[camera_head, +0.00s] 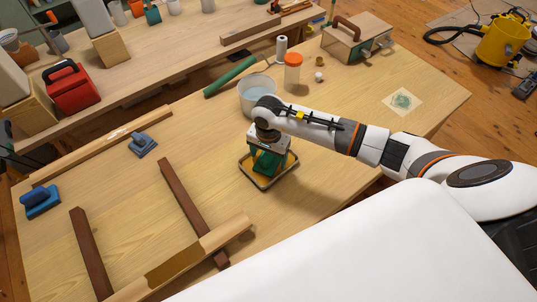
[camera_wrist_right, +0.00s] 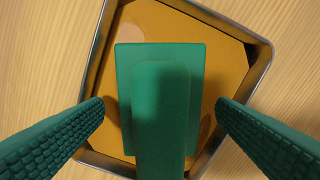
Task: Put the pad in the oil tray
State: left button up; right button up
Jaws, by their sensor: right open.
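The oil tray (camera_head: 264,187) is a metal-rimmed tray with an amber bottom, standing on the wooden table. In the right wrist view its rim (camera_wrist_right: 231,25) surrounds a green rectangular pad (camera_wrist_right: 124,72) with a raised green handle (camera_wrist_right: 160,110). The pad lies within the tray's outline; how it rests on the bottom is hard to tell. My right gripper (camera_head: 268,160) points down over the tray. In the wrist view its two green ridged fingers (camera_wrist_right: 161,108) are spread, one on each side of the handle, with gaps. The left gripper is out of sight.
A white pot (camera_head: 256,95) stands just behind the tray. An orange jar (camera_head: 292,72) is farther back. Dark wooden strips (camera_head: 190,205) and a light half-round piece (camera_head: 215,240) lie to the left. Two blue handled blocks (camera_head: 143,145) (camera_head: 42,201) sit farther left.

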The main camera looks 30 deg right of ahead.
jog(key=shift+r+b, duration=0.35)
jog(key=shift+r, duration=0.25)
notch_tip(320, 180, up, 10)
jog(key=b, duration=0.2)
jog(key=shift+f+b, duration=0.2)
jog(key=shift+b, duration=0.1)
jog(key=shift+r, duration=0.7)
